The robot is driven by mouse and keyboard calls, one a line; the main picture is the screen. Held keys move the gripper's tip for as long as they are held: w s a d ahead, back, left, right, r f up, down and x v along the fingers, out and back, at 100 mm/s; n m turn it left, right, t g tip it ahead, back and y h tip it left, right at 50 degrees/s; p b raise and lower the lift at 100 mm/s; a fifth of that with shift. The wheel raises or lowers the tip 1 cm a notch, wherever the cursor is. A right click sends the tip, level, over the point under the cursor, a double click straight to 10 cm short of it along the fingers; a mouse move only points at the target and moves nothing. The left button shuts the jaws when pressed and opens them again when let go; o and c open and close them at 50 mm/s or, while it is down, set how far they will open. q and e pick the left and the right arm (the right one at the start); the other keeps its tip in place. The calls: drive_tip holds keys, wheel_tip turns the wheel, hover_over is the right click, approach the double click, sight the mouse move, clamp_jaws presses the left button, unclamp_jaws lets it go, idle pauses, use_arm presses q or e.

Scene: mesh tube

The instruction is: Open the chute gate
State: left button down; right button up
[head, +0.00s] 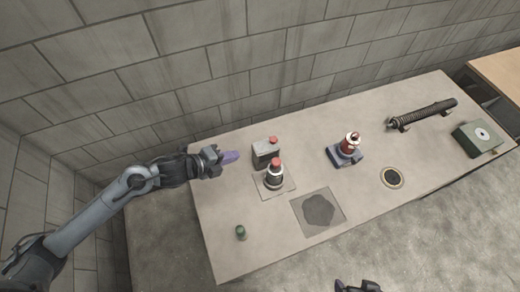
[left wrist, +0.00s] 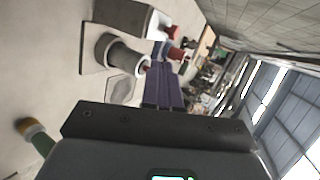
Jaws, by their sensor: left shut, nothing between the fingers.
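My left gripper (head: 232,157) has purple fingers and is shut and empty. It is over the table's left end, just left of a grey box with a red knob (head: 265,152). In the left wrist view the purple fingers (left wrist: 165,82) lie together, pointing towards the box (left wrist: 130,17) and a dark-and-grey cylinder (left wrist: 118,54), apparently without touching. That cylinder has a red top (head: 275,170) and stands upright on a square plate. I cannot tell which part is the chute gate. Part of my right gripper (head: 358,286) shows at the bottom edge; its jaws are unclear.
On the table (head: 230,210) are a small green cylinder (head: 241,232), a square with a dark patch (head: 318,210), a red-and-white item on a blue base (head: 349,146), a dark round ring (head: 392,177), a ribbed tube (head: 424,113) and a green box (head: 478,138). A block wall stands behind.

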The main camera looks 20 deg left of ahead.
use_arm(q)
approach(270, 143)
drive_tip(key=x, duration=0.4)
drive_tip(key=shift+d+f, duration=0.2)
drive_tip(key=shift+f, duration=0.1)
drive_tip(key=shift+w+d+f, duration=0.1)
drive_tip(key=shift+w+d, duration=0.3)
drive_tip(key=shift+w, duration=0.35)
use_arm(e)
drive_tip(key=shift+a+f, duration=0.1)
drive_tip(key=shift+a, duration=0.1)
use_arm(q)
drive_tip(key=shift+w, duration=0.1)
use_arm(e)
drive_tip(key=shift+s+d, duration=0.1)
